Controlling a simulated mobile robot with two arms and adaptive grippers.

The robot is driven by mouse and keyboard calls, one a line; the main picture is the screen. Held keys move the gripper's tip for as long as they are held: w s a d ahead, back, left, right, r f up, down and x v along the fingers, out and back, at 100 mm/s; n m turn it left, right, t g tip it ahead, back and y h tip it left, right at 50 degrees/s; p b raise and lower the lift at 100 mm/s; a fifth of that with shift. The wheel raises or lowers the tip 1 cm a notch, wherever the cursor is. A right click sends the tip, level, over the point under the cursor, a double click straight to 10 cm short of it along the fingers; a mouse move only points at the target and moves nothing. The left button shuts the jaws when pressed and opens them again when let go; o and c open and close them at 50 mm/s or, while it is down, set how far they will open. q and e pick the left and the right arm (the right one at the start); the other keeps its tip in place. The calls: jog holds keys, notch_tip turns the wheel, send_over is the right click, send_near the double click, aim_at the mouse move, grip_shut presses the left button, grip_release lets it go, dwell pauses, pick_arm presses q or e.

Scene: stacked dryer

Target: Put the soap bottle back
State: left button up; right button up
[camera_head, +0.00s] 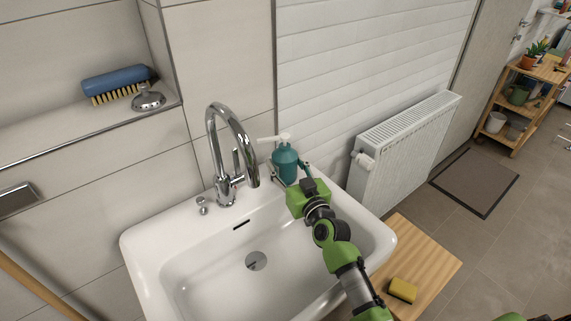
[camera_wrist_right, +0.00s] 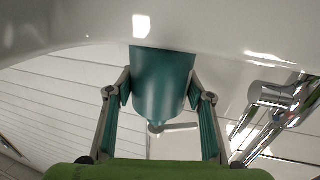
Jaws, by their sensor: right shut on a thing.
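The soap bottle (camera_head: 286,165) is teal with a white pump top. In the head view it is at the back right corner of the white sink (camera_head: 150,255), just right of the tap. My right gripper (camera_head: 296,170) is shut on the bottle. In the right wrist view the teal bottle (camera_wrist_right: 160,85) sits between the two fingers of the gripper (camera_wrist_right: 160,95), its base close to the white sink surface. I cannot tell whether the base touches the sink. My left gripper is not in view.
The chrome tap (camera_head: 228,160) stands close to the left of the bottle. A white radiator (camera_head: 405,145) is to the right. A wooden surface (camera_head: 425,255) with a yellow sponge (camera_head: 402,290) is at the lower right. A blue brush (camera_head: 115,82) lies on the wall ledge.

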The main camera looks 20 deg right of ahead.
jog(key=o, duration=1.4)
jog(key=shift+f, duration=0.1)
jog(key=shift+s, duration=0.25)
jog(key=s, duration=0.3)
jog(key=s+d, duration=0.1)
jog(key=s, duration=0.3)
jog(key=s+b, duration=0.1)
jog(key=s, duration=0.3)
jog(key=shift+s+d+r, duration=0.15)
jog(key=shift+s+r, duration=0.05)
jog(key=shift+s, duration=0.05)
